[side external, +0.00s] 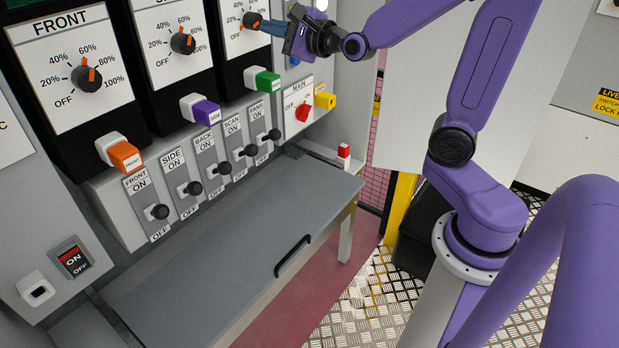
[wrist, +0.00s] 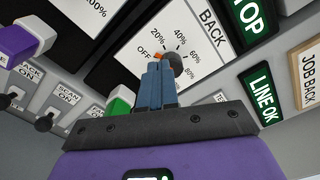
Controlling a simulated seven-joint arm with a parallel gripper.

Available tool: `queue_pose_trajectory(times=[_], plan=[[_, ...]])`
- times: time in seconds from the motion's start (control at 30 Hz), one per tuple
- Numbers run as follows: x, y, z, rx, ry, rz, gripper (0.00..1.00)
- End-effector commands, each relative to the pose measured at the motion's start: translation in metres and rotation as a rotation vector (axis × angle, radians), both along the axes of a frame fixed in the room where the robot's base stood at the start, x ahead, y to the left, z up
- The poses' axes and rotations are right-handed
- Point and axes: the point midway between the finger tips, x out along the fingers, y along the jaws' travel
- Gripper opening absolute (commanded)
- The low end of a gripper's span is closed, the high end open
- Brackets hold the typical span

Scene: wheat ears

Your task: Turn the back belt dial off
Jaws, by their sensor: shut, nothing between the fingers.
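The back belt dial is a dark round knob (wrist: 175,62) with an orange pointer, on a white panel labelled BACK in the wrist view. The visible orange lies on the side of the OFF mark, but the fingers partly hide it, so its exact setting is unclear.
The FRONT dial (side external: 87,78) and side dial (side external: 183,43) are to the left. A green button block (side external: 264,82), a red MAIN switch (side external: 303,112) and a row of black toggles sit below. A grey shelf (side external: 235,235) below is clear.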

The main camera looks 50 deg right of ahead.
Motion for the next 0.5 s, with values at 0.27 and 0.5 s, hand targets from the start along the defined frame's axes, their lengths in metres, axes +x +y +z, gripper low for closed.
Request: queue_pose_trajectory(times=[0.27,0.5], plan=[[-0.004,-0.006,0.007,0.0,-0.003,-0.004,0.0],[-0.007,-0.011,0.014,0.0,-0.001,-0.003,0.0]])
